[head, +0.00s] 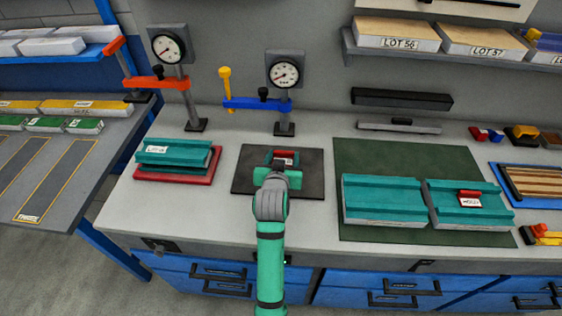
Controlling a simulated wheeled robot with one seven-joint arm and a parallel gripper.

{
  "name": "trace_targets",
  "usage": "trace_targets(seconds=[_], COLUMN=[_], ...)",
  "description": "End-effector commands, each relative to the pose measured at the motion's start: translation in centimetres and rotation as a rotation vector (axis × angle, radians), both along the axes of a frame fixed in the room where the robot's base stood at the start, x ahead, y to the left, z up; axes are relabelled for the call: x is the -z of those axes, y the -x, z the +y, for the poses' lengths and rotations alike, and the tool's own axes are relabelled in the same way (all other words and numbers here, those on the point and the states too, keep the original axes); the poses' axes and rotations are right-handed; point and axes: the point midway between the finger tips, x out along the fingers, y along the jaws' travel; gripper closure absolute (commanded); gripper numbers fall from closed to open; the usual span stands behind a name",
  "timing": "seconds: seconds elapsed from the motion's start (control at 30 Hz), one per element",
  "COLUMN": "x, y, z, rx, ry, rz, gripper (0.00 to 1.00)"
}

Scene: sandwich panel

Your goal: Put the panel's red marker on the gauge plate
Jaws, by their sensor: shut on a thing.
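My gripper (282,166) is over the dark plate (308,187) below the middle gauge. It is shut on a small red marker with a white label (284,154); the teal gripper body hides part of it. I cannot tell whether the marker touches the plate. A second red marker with a white label (469,198) sits on the right one of two teal panels (446,215). The left teal panel (382,197) has a bare top. Both panels lie on a dark green mat (365,153).
A gauge stand with a blue arm (250,104) rises behind the dark plate. Left of it, a labelled teal block (175,151) lies on a red plate (204,178), under an orange-armed gauge stand (155,83). Bench space between the plates is clear.

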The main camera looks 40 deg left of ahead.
Motion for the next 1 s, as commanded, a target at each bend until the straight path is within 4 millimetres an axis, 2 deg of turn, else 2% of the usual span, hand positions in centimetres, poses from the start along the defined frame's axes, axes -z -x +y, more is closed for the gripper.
trace_targets(seconds=[0.23,0.33,0.47,0.87,0.9,0.97,1.0], x=[1.7,3.3,4.4,4.9,5.0,4.9,4.9], y=[0.2,0.4,0.5,0.4,0.4,0.4,0.4], z=[1.9,2.2,2.3,2.3,2.3,2.3,2.3], rx=[-0.016,-0.019,-0.022,-0.022,-0.021,-0.021,-0.021], ry=[0.001,0.003,0.0,0.0,0.0,0.0,0.0], rz=[0.0,0.003,0.001,0.0,0.0,0.0,0.0], gripper=[0.68,0.68,0.68,0.68,0.43,0.29,0.27])
